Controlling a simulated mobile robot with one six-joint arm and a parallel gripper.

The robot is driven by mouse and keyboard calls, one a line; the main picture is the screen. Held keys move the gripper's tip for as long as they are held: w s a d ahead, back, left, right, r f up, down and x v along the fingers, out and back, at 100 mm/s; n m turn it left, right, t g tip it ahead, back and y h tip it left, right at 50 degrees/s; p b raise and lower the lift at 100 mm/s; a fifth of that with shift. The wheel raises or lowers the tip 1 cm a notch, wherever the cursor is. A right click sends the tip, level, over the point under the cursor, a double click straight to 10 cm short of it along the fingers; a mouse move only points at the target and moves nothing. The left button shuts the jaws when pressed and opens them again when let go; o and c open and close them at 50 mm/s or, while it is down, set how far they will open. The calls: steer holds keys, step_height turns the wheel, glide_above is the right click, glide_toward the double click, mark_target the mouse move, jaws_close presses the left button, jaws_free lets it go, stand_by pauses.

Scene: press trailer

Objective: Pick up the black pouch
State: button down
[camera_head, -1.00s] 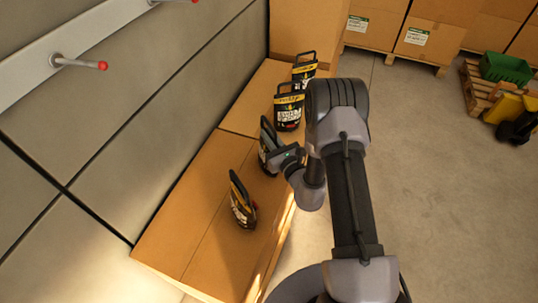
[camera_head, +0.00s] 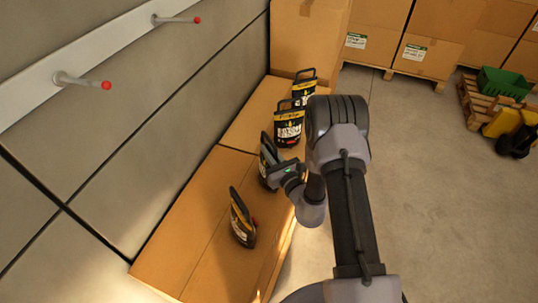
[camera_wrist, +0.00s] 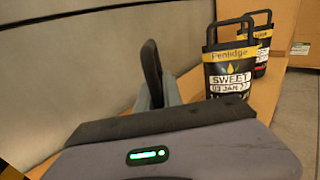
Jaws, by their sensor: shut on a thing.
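Several black pouches with yellow bands and loop handles stand in a row on cardboard boxes. My gripper (camera_head: 272,166) is shut on one black pouch (camera_head: 265,158), the second from the near end, which stands upright close to the box top. Whether it touches the box is unclear. In the wrist view its dark handle (camera_wrist: 151,74) rises beyond my gripper's body, which hides most of the pouch. Another pouch (camera_head: 242,219) stands nearer, and two more (camera_head: 289,124) (camera_head: 304,90) stand farther along. Those far two show in the wrist view (camera_wrist: 229,66) at the right.
A grey panelled wall (camera_head: 110,170) with red-tipped pegs (camera_head: 106,85) runs along the left of the boxes (camera_head: 190,225). Stacked cartons (camera_head: 430,30) stand at the back. A green crate (camera_head: 505,82) on a pallet is at far right. The floor (camera_head: 430,190) at right is clear.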

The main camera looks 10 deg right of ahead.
mark_target(263, 136)
step_height(263, 136, up, 3)
steer(key=shift+r+p, duration=0.15)
steer(key=shift+p, duration=0.5)
steer(key=s+d+p, duration=0.1)
steer(key=s+d, duration=0.3)
steer(key=d, duration=0.2)
steer(key=s+d+r+p, duration=0.1)
steer(key=s+d, duration=0.3)
steer(key=d, duration=0.3)
steer(key=shift+s+d, duration=0.3)
steer(key=shift+r, duration=0.1)
